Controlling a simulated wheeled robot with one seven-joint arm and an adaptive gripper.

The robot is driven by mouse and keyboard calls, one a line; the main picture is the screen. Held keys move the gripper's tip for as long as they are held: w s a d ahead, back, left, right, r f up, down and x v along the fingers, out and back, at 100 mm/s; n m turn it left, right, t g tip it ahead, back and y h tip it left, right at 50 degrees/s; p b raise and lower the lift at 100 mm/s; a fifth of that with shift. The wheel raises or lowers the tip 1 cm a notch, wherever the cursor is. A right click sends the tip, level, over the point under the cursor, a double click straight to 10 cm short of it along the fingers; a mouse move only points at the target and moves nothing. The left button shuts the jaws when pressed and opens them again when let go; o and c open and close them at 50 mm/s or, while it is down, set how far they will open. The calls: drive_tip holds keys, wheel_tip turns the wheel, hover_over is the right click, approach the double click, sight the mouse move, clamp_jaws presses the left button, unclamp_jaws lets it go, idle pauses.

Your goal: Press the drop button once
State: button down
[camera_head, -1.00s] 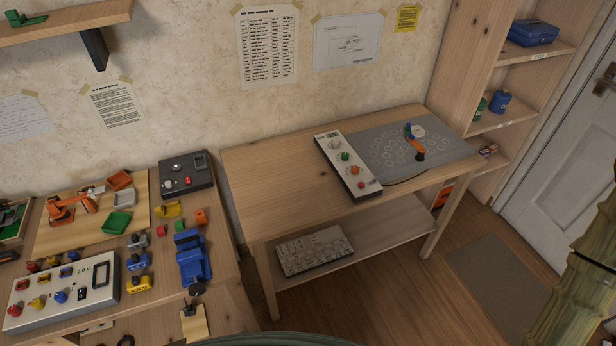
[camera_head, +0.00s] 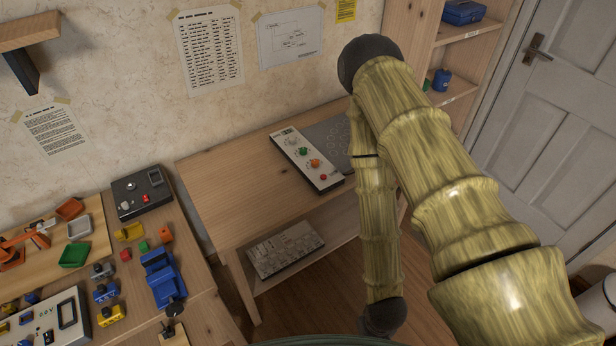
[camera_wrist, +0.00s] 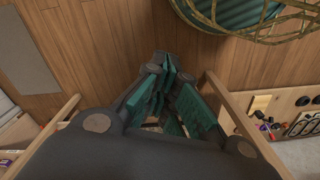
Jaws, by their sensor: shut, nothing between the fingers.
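A pale control panel (camera_head: 306,160) lies on the wooden table against the wall. It carries a green button (camera_head: 303,151), an orange one (camera_head: 315,162) and a red one (camera_head: 323,177), plus a small display at its far end. The labels are too small to read, so I cannot tell which is the drop button. My gripper (camera_wrist: 172,90) shows in the wrist view with its teal-padded fingers together and empty, above the wood floor and away from the panel. In the head view my arm folds down in front of the table's right side, and the gripper itself is not visible there.
My arm hides most of the grey perforated board (camera_head: 331,133) beside the panel. A grey keypad-like panel (camera_head: 285,250) lies on the lower shelf. The left bench holds a dark box (camera_head: 141,193), a blue vise (camera_head: 163,277) and coloured parts. The table left of the panel is bare.

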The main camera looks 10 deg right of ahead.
wheel_tip(320, 180, up, 27)
drive_tip(key=m+t+y+p, duration=0.2)
drive_tip(key=m+t+y, duration=0.45)
drive_tip(key=m, duration=1.35)
hover_over(322, 179)
drive_tip(key=t+h, duration=0.1)
drive_tip(key=h, duration=0.1)
drive_tip(key=shift+w+f, duration=0.1)
drive_tip(key=shift+f, duration=0.1)
drive_tip(key=shift+f, duration=0.1)
wheel_tip(322, 179, down, 9)
drive_tip(key=b, duration=0.7)
